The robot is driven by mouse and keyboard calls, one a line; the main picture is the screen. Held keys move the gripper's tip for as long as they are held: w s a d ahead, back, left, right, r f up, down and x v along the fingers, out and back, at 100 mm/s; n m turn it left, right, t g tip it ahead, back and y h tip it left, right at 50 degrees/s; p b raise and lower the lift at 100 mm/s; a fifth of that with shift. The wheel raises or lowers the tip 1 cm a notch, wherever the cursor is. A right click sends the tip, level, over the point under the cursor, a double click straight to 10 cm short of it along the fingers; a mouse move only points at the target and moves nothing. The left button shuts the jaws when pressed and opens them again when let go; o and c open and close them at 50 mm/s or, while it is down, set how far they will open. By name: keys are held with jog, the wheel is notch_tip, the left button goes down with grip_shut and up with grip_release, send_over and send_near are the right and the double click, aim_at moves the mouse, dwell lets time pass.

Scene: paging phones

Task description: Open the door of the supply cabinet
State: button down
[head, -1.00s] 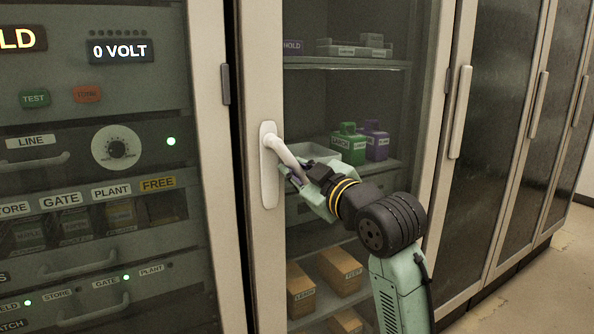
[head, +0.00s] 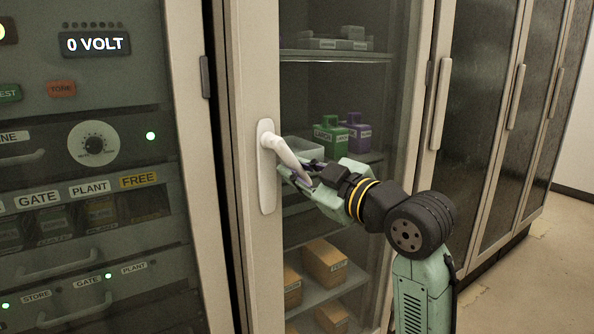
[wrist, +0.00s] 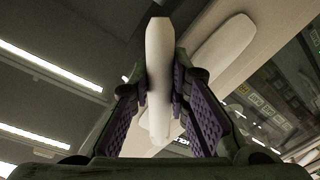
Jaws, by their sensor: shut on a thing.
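The supply cabinet's door (head: 247,80) is a glass panel in a pale frame; it looks closed or nearly so, and I cannot tell if it stands slightly ajar. Its white lever handle (head: 287,155) slopes down to the right from a long white plate (head: 266,190) on the left stile. My gripper (head: 305,178) is shut on the lever near its free end. In the wrist view the lever (wrist: 159,70) stands between the purple-padded fingers, with the plate (wrist: 222,50) behind it. The fingers partly hide the lever's end in the head view.
An instrument rack (head: 95,215) with knobs and pull handles stands close on the left. Inside the cabinet are green (head: 328,133) and purple (head: 359,135) containers and brown boxes (head: 325,262). More dark-doored cabinets (head: 480,100) stand right; the floor (head: 520,270) there is clear.

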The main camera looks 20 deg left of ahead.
jog(key=shift+d, duration=0.1)
jog(key=shift+s+d+n+g+y, duration=0.25)
jog(key=shift+s+d+g, duration=0.1)
jog(key=shift+d, duration=0.5)
jog(key=shift+s+d+n+g+y, duration=0.2)
jog(key=shift+s+d+g, duration=0.15)
jog(key=shift+d, duration=0.45)
jog(key=shift+s+d+n+g+y, duration=0.15)
jog(key=shift+s+d+n+g, duration=0.2)
jog(key=shift+d, duration=0.5)
jog(key=shift+n+g+y, duration=0.3)
jog(key=shift+n+g, duration=0.2)
jog(key=shift+g, duration=0.35)
jog(key=shift+v, duration=2.85)
jog(key=shift+d, duration=0.1)
jog(key=shift+n+g+y, duration=0.3)
jog(key=shift+n+g, duration=0.3)
jog(key=shift+g, duration=0.3)
jog(key=shift+v, duration=2.7)
